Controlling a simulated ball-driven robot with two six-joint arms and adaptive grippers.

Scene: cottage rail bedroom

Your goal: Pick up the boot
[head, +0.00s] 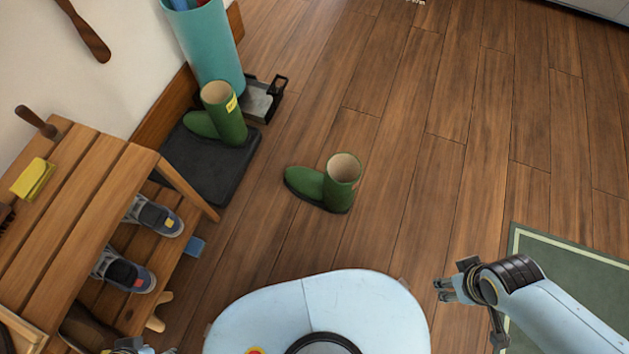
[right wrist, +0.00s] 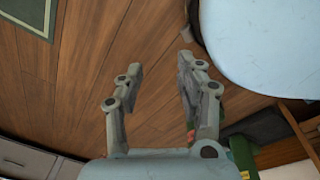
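A green boot (head: 326,184) stands upright on the wooden floor in the middle of the head view, its toe to the left. A second green boot (head: 220,116) with a yellow tag stands on a dark mat (head: 208,176) by the wall. My right gripper (head: 442,290) is to the right of and nearer than the floor boot, well apart from it. In the right wrist view its two fingers (right wrist: 160,75) are spread with nothing between them. Green shows partly hidden behind a finger there. Only a small part of my left arm shows at the bottom left, its fingers not clear.
A wooden shoe bench (head: 84,190) with shoes stands at the left. A teal bin (head: 206,50) and a dark metal tray (head: 262,102) stand behind the mat. A green rug (head: 570,285) lies at the right. The floor around the middle boot is clear.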

